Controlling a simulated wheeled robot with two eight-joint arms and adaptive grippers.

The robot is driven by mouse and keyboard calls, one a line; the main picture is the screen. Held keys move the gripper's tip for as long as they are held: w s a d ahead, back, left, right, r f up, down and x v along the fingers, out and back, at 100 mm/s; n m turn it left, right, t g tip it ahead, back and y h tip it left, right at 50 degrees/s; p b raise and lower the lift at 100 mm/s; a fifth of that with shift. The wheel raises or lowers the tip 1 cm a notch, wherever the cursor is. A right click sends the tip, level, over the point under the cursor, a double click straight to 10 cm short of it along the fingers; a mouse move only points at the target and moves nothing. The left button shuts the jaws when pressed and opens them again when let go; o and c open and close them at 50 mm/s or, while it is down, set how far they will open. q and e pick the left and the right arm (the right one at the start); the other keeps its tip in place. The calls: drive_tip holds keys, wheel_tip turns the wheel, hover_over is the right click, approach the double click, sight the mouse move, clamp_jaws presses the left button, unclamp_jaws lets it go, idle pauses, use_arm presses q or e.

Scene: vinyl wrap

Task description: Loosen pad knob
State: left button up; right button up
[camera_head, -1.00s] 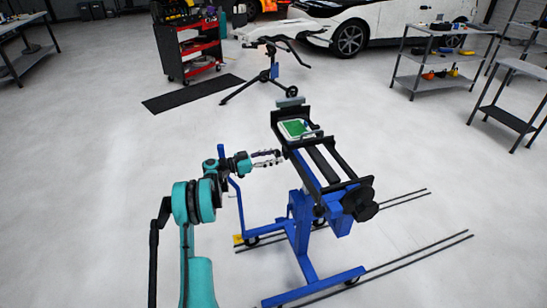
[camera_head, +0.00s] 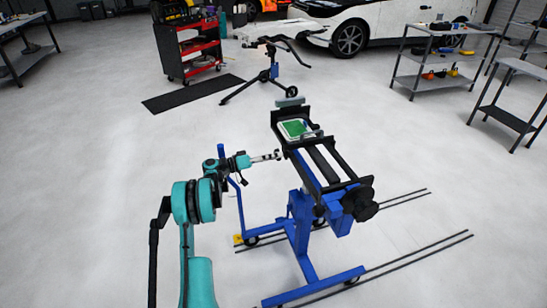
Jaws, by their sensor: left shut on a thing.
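A blue and black wheeled stand (camera_head: 300,215) stands right of centre, with a long black frame on top. A green and white pad (camera_head: 296,128) lies at the frame's far end. My left gripper (camera_head: 275,155) is at the left side of the frame, just below the pad, with its fingers pointing right. Its fingers are closed together at the frame's edge, on a small part there that is too small to make out; this may be the pad knob. My right gripper is not in view.
A red tool cart (camera_head: 187,48) and a black floor mat (camera_head: 193,93) are at the back left. A second stand (camera_head: 268,72) is behind. Grey shelves (camera_head: 436,78) stand at the right. Black rails or bars (camera_head: 420,250) lie on the floor around the stand's base.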

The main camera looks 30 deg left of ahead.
use_arm(q)
drive_tip(key=n, duration=2.6)
drive_tip(key=shift+r+n, duration=0.2)
drive_tip(key=shift+n, duration=0.2)
drive_tip(key=o, duration=1.1)
drive_tip(key=shift+w, duration=0.1)
drive_tip(key=shift+o, duration=0.2)
drive_tip(key=shift+a, duration=0.1)
